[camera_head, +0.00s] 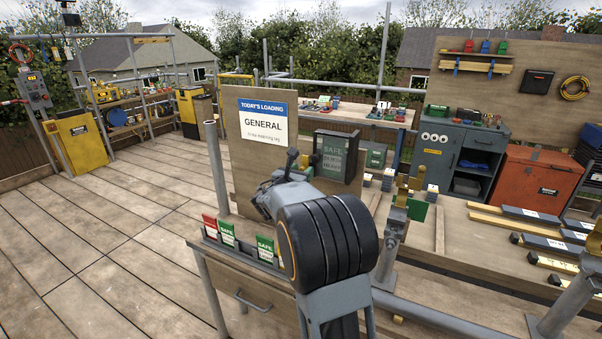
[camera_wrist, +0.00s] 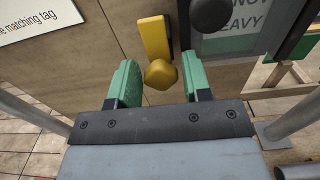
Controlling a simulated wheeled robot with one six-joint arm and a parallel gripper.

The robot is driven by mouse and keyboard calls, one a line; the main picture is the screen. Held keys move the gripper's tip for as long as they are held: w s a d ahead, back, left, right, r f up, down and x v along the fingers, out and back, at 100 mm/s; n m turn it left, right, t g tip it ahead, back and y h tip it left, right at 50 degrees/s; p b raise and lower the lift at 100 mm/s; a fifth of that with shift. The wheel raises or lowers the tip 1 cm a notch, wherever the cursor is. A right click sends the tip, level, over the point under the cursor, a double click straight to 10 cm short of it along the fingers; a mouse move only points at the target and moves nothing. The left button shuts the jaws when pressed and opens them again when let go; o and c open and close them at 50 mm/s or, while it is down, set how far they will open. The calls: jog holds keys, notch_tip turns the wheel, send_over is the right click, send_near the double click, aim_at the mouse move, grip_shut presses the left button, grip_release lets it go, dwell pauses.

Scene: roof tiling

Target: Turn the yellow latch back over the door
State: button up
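The yellow latch (camera_wrist: 155,38) is on the wooden board in the wrist view, roughly upright, just left of the dark-framed door (camera_wrist: 230,45). Its rounded yellow knob (camera_wrist: 160,73) sits at its lower end. My gripper (camera_wrist: 160,82) is open, with its green fingertips on either side of the knob and gaps visible on both sides. The latch does not lie across the door. In the head view, the door's black case (camera_head: 337,157) shows a green tag behind its front. My gripper (camera_head: 298,160) is near its left side, and my arm hides the latch there.
A "GENERAL" sign (camera_head: 264,122) is on the board left of the case. A rack below holds a red tag (camera_head: 210,226) and green tags (camera_head: 227,233). A dark rounded part (camera_wrist: 210,14) is at the door's left edge, close to the latch. Grey posts stand nearby.

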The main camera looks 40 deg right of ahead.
jog(key=c, duration=0.6)
jog(key=shift+f+b, duration=0.1)
jog(key=shift+b, duration=0.2)
jog(key=shift+s+d+f+m+b, duration=0.1)
jog(key=shift+m+b, duration=4.35)
jog(key=shift+b, duration=1.5)
jog(key=shift+f+m+b, duration=0.1)
jog(key=shift+m+b, duration=4.35)
jog(key=shift+b, duration=1.45)
jog(key=shift+r, duration=0.1)
jog(key=o, duration=0.9)
